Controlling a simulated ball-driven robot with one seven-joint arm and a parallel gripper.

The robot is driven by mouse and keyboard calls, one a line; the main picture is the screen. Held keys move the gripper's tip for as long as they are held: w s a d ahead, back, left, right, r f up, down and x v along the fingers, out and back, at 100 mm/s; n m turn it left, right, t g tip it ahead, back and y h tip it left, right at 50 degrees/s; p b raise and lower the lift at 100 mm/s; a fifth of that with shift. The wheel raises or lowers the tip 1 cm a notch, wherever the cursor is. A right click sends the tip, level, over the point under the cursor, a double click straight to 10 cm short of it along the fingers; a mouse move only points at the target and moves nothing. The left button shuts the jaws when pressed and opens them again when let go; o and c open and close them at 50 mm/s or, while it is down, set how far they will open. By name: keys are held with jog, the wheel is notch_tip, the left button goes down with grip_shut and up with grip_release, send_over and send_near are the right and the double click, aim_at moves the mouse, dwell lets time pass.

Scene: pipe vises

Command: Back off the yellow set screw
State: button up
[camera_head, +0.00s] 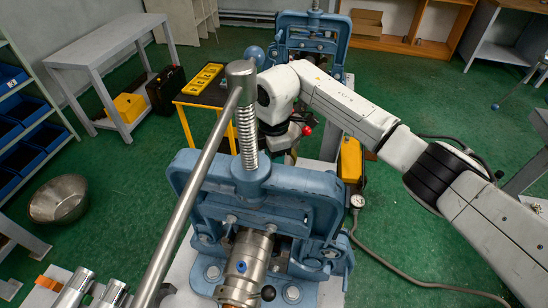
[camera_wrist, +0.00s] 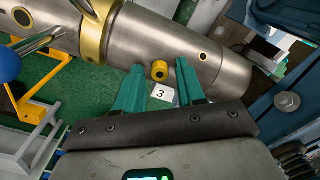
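The yellow set screw (camera_wrist: 160,71) stands on a grey metal pipe fitting (camera_wrist: 125,38) in the wrist view. A white tag marked 3 (camera_wrist: 163,94) sits just below it. My gripper (camera_wrist: 159,65) has two green fingers, spread apart, one on each side of the screw. A gap shows on both sides, so the fingers do not appear to touch it. The yellow screw is not seen in the head view, where my white arm reaches behind the near blue vise (camera_head: 290,200) and my fingers are hidden.
A brass ring (camera_wrist: 93,35) circles the fitting, with a dark hole (camera_wrist: 203,56) to the right. The near vise's long handle (camera_head: 190,200) slants across the head view. Its pipe carries a blue screw (camera_head: 241,266). Another blue vise (camera_head: 310,38) stands farther back.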

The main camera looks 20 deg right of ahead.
grip_shut()
